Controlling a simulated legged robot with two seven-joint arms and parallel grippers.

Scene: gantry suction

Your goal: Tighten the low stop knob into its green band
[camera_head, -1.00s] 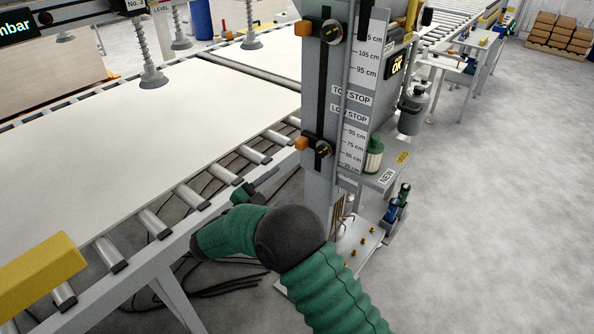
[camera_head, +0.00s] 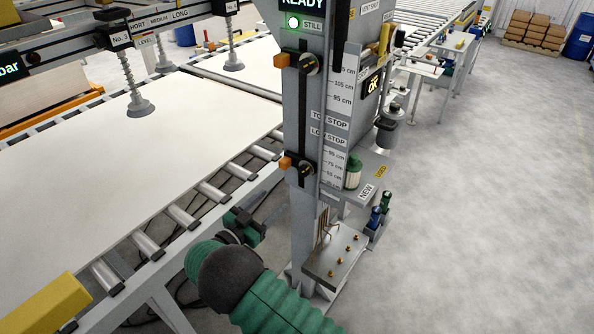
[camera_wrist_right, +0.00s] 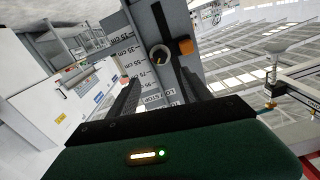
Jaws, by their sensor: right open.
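The low stop knob (camera_head: 306,167) is a dark round knob on the slotted grey column (camera_head: 302,215), beside an orange block (camera_head: 284,162). Its green band is too small to make out. My right gripper (camera_head: 270,214) is open and empty, below and to the left of the knob, apart from it. In the right wrist view, the knob (camera_wrist_right: 160,56) shows beyond the gap between the two dark fingers (camera_wrist_right: 157,80), with the orange block (camera_wrist_right: 184,46) beside it. My left gripper is not in view.
The top stop knob (camera_head: 308,64) sits higher on the column. The roller conveyor (camera_head: 177,215) with a white sheet (camera_head: 110,145) runs along the left. A small tray with brass pegs (camera_head: 333,273) stands at the column's foot. The floor (camera_head: 480,200) at right is clear.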

